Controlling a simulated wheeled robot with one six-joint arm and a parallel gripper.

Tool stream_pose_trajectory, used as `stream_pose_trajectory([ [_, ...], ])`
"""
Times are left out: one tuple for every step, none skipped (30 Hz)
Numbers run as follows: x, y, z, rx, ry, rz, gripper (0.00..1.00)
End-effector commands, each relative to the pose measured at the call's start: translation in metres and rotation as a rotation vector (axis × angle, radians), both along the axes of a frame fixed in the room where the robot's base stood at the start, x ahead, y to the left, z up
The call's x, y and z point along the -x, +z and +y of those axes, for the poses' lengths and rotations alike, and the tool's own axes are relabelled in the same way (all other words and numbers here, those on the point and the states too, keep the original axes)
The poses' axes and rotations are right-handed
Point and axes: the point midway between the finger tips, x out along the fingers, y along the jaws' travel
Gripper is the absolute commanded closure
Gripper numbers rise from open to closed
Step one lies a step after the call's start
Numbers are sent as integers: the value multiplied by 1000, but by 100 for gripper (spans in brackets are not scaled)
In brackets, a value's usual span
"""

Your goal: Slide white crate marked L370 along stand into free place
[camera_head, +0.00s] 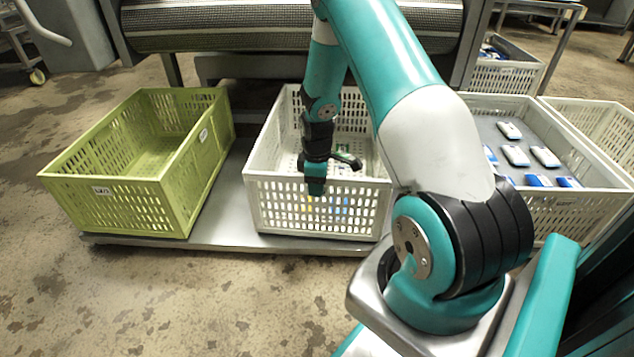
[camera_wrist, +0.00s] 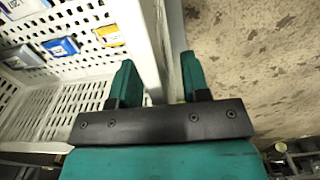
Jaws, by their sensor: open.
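A white crate (camera_head: 270,206) stands on the low metal stand (camera_head: 226,222) in the middle of the head view. Several small packs lie in it. I cannot read an L370 mark on it. My gripper (camera_head: 317,184) is at its near wall, pointing down. In the wrist view, my gripper (camera_wrist: 157,65) is open, one finger inside the white crate (camera_wrist: 85,103) and one outside. The wall passes between the fingers; I see no clear grip on it. The arm hides part of the crate's right side. A bare strip of stand lies left of the crate.
A green, empty-looking crate (camera_head: 110,207) stands at the left end of the stand. A white crate (camera_head: 570,200) with blue and white packs is at right, beside another white crate (camera_head: 590,120). A conveyor (camera_head: 290,30) runs behind. The floor in front is clear.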

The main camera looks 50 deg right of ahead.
Motion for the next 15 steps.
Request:
stream_pose_trajectory([
  [0, 0, 0, 0, 0, 0, 62],
  [0, 0, 0, 0, 0, 0, 69],
  [0, 0, 0, 0, 0, 0, 78],
  [0, 0, 0, 0, 0, 0, 85],
  [0, 0, 0, 0, 0, 0, 92],
  [0, 0, 0, 0, 0, 0, 100],
  [0, 0, 0, 0, 0, 0, 100],
  [0, 0, 0, 0, 0, 0, 100],
  [0, 0, 0, 0, 0, 0, 100],
  [0, 0, 0, 0, 0, 0, 100],
  [0, 0, 0, 0, 0, 0, 100],
  [0, 0, 0, 0, 0, 0, 100],
  [0, 0, 0, 0, 0, 0, 100],
  [0, 0, 0, 0, 0, 0, 100],
  [0, 0, 0, 0, 0, 0, 100],
])
